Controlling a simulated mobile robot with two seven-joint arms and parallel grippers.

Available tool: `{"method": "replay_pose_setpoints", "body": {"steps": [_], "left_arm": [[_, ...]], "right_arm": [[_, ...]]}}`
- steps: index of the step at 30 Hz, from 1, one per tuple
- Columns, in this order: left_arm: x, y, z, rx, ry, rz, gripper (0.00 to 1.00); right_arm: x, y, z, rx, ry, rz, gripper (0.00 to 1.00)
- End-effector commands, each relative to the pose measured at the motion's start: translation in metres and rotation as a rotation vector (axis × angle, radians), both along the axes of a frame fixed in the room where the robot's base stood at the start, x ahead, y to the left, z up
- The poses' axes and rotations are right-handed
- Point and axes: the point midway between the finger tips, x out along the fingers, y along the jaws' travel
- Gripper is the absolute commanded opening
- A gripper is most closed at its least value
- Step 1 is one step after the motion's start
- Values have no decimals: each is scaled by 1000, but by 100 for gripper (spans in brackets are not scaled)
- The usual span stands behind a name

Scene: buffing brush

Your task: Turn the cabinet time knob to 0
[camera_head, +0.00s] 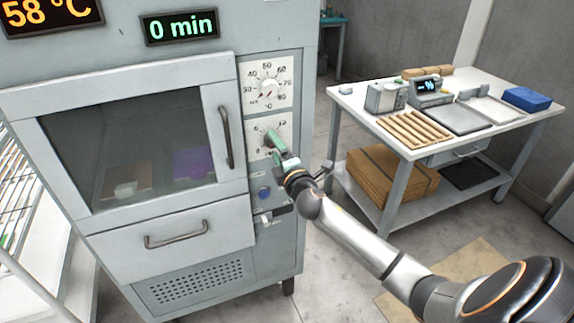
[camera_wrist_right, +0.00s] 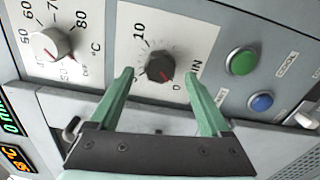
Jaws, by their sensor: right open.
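The cabinet (camera_head: 225,225) stands at the left in the head view. Its time display (camera_head: 180,27) reads 0 min. The dark time knob (camera_wrist_right: 160,66) sits on a white dial plate (camera_wrist_right: 133,15) in the right wrist view, and its red pointer mark faces the 0 side of the scale. My right gripper (camera_wrist_right: 159,76) is open, its green fingers on either side of the knob with gaps visible. In the head view my right gripper (camera_head: 275,147) is at the lower dial and largely hides the knob. My left gripper is not in view.
The temperature knob (camera_wrist_right: 50,44) is beside the time dial. A green button (camera_wrist_right: 241,62) and a blue button (camera_wrist_right: 260,102) are on the other side. The door handle (camera_head: 226,137) is left of my right gripper. A white table (camera_head: 352,97) with trays stands at right.

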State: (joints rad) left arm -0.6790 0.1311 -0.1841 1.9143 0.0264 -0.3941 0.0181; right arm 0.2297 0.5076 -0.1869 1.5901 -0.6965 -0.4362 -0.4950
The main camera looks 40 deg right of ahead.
Motion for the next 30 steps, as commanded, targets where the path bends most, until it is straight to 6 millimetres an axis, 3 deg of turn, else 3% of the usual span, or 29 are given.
{"method": "replay_pose_setpoints", "body": {"steps": [15,21,30], "left_arm": [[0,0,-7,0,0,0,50],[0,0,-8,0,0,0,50],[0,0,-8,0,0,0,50]], "right_arm": [[-87,21,-2,0,2,1,81],[-101,24,-1,0,1,0,81],[-103,25,0,-1,1,0,81]]}}
